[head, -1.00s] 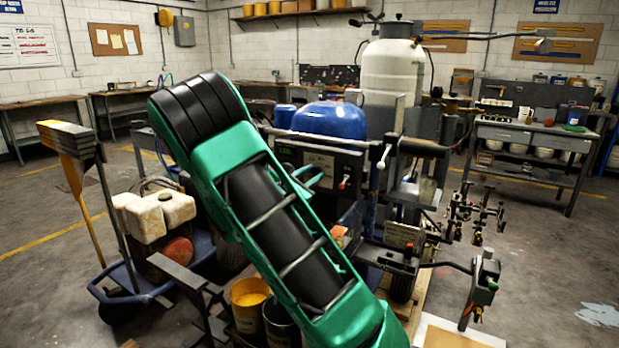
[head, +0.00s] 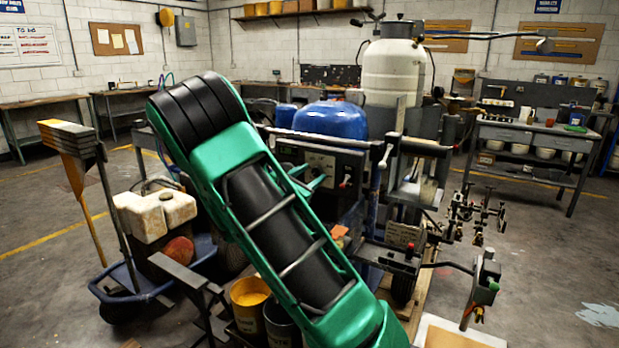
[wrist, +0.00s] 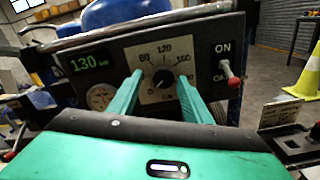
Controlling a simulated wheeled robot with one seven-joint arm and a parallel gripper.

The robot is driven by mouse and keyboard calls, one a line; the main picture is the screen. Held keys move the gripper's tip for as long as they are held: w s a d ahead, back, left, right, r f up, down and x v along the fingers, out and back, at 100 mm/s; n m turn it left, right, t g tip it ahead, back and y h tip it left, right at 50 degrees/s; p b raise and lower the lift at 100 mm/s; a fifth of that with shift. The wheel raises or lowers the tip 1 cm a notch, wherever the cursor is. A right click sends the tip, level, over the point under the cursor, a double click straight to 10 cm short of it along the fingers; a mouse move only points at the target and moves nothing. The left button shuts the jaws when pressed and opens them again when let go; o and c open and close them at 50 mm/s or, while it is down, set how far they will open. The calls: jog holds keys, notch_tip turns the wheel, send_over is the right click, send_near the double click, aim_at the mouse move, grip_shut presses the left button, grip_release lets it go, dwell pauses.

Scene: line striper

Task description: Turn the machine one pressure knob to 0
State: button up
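The machine's control panel (wrist: 216,48) faces me in the wrist view, with a green display (wrist: 90,62) reading 130 bar. The round dark pressure knob (wrist: 163,79) sits in the middle of a pale dial plate (wrist: 150,52) marked 80, 120 and 160, with a 0 low on the left. My gripper (wrist: 160,77) has its two green fingers apart, one on each side of the knob. Gaps show between fingers and knob, and the fingers cover part of the dial. In the head view the panel (head: 322,161) is partly hidden by my green and black arm.
A red-tipped ON/OFF switch (wrist: 233,80) is right of the dial, and a small round gauge (wrist: 100,96) is left of it. A blue tank (head: 331,120) sits above the panel.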

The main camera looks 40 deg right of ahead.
jog(key=shift+s, duration=0.15)
jog(key=v, duration=1)
jog(key=shift+a, duration=0.35)
jog(key=w+d+m, duration=0.1)
jog(key=d+m, duration=0.2)
jog(key=m, duration=0.4)
jog(key=w+d+m, duration=0.1)
jog(key=d+m, duration=0.3)
jog(key=m, duration=0.4)
jog(key=w+d+m+g, duration=0.1)
jog(key=d+m, duration=0.3)
jog(key=m, duration=0.4)
jog(key=shift+w, duration=0.35)
